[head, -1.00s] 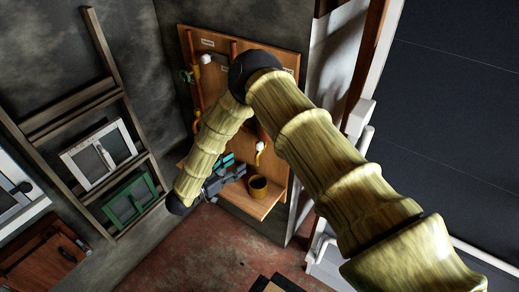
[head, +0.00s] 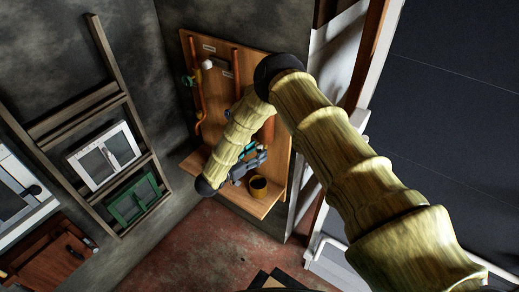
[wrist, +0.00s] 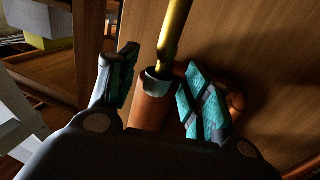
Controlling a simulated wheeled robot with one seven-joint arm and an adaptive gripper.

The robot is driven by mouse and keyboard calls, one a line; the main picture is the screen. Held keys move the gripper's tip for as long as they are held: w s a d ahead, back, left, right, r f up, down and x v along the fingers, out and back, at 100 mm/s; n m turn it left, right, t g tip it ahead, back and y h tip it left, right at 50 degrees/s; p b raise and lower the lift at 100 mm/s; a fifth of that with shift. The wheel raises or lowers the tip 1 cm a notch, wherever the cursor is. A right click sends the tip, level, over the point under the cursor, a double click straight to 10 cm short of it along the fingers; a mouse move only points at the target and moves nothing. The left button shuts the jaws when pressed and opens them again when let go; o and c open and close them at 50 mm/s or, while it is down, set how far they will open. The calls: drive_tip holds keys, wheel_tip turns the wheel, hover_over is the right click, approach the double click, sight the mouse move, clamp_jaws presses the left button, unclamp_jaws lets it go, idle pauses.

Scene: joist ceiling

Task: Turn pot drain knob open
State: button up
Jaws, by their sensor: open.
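A wooden board (head: 225,65) on the wall carries copper pipes and fittings, with a small shelf (head: 262,205) at its foot. A yellow-brown pot (head: 259,187) stands on the shelf. My gripper (head: 246,162) is just above and left of the pot, in front of the board. In the wrist view its teal-padded fingers (wrist: 162,88) are apart. I cannot make out the drain knob; my arm covers part of the board.
A green valve handle (head: 189,80) and a white fitting (head: 207,64) are on the board's upper left. Red floor (head: 195,255) lies open below.

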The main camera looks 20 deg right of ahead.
drive_tip(key=c, duration=1)
drive_tip(key=shift+n+t+y, duration=0.3)
drive_tip(key=shift+t, duration=0.1)
drive_tip(key=shift+s+d+n+t+y+b, duration=0.15)
drive_tip(key=shift+n+t+y+b, duration=0.5)
drive_tip(key=shift+n+t, duration=0.4)
drive_tip(key=shift+s+d+n+t+y+b, duration=0.1)
drive_tip(key=shift+n+t+y+b, duration=0.4)
drive_tip(key=shift+n+t+y, duration=0.45)
drive_tip(key=shift+s+d+n+t+y+b, duration=0.1)
drive_tip(key=shift+n+t+y+b, duration=0.45)
drive_tip(key=shift+t+y, duration=0.5)
